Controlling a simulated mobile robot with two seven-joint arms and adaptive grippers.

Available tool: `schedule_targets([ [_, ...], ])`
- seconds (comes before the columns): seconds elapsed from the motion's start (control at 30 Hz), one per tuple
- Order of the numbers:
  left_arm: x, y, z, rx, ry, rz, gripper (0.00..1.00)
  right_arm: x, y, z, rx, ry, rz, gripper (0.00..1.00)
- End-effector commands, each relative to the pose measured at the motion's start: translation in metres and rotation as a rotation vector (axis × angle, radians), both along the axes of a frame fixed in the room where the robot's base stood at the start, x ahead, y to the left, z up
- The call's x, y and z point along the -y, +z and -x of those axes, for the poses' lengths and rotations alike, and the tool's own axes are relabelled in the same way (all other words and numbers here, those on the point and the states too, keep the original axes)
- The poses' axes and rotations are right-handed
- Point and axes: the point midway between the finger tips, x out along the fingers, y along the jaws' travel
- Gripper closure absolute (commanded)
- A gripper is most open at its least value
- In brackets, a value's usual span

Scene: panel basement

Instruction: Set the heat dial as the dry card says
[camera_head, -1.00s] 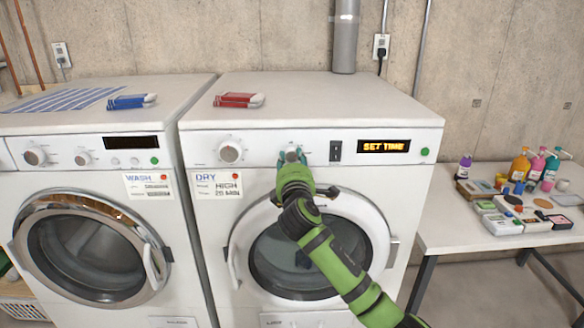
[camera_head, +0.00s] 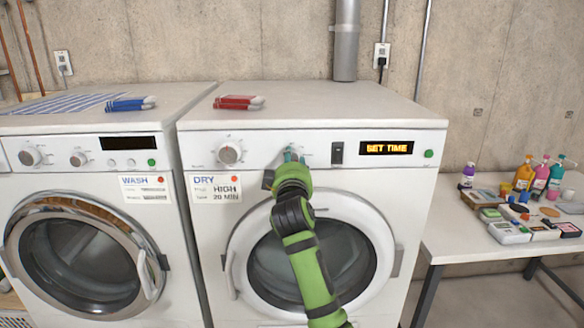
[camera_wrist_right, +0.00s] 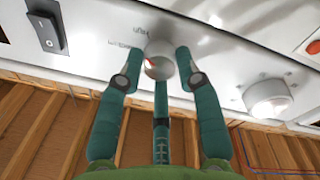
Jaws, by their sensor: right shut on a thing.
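The dry card (camera_head: 214,187) on the dryer (camera_head: 350,130) front reads "HIGH" and "20 MIN". My right gripper (camera_head: 291,160) is at the right-hand dryer dial, hiding most of it in the head view. In the right wrist view that dial (camera_wrist_right: 158,66) is white with a red mark, and my gripper's (camera_wrist_right: 158,62) teal fingers are closed around it. The left-hand dryer dial (camera_head: 230,152) is untouched. Lettering by the dials is too small to read, so I cannot tell which is heat. My left gripper is out of view.
The dryer display (camera_head: 386,148) reads "SET TIME", beside a black switch (camera_head: 337,153) and green button (camera_head: 429,154). The washer (camera_head: 90,200) stands left. A table (camera_head: 440,235) with bottles and small boxes stands right.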

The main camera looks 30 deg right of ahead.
Motion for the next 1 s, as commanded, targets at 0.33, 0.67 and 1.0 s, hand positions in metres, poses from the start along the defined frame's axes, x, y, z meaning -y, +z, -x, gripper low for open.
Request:
schedule_targets([
  [0.33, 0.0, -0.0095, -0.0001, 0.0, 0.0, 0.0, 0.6, 0.0004, 0.0007, 0.0002, 0.112, -0.002, -0.177, 0.98],
  [0.67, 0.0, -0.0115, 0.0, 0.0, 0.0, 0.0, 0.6, 0.0003, 0.001, 0.0, 0.148, -0.001, -0.237, 0.97],
  [1.0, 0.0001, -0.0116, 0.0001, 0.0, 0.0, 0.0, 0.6, 0.0001, 0.0008, -0.0001, 0.149, -0.001, -0.241, 0.98],
])
